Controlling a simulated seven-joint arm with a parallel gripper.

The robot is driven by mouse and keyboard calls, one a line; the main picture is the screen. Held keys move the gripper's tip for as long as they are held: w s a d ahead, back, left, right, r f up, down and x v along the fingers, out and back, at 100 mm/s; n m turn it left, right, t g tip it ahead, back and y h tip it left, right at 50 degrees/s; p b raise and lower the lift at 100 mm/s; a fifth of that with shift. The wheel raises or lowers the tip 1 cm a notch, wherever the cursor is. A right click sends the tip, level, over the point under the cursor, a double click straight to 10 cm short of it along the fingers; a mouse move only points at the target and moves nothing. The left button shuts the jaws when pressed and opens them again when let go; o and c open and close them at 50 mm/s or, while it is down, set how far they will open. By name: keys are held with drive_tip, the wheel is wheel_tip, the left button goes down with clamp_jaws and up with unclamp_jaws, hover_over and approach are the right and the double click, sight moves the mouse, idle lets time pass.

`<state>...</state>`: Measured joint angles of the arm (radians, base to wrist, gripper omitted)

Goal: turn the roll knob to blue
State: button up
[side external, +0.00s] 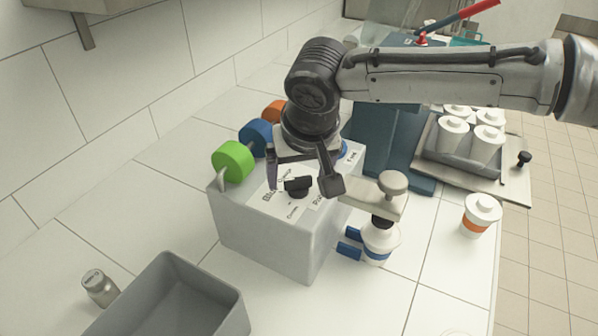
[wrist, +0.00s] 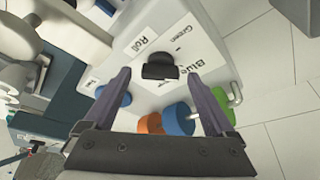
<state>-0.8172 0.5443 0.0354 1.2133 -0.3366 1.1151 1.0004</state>
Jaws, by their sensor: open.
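The black roll knob (side external: 298,187) is on top of the grey box (side external: 262,238), among printed paper labels. My gripper (side external: 303,181) is open above the box top. Its fingers (wrist: 160,74) appear on either side of the knob, with visible gaps and no clear contact.
Green (side external: 233,160), blue (side external: 256,136) and orange (side external: 274,110) rolls line the box's back edge. A white-and-blue bottle (side external: 380,243) stands close right of the box. A grey bin (side external: 172,300) is at front left. A tray of white cups (side external: 462,170) is farther right.

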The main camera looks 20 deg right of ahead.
drive_tip(key=c, duration=1.4)
drive_tip(key=shift+m+h, duration=0.4)
drive_tip(key=shift+m, duration=0.7)
drive_tip(key=o, duration=1.4)
drive_tip(key=v, duration=1.4)
drive_tip(key=shift+w, duration=0.2)
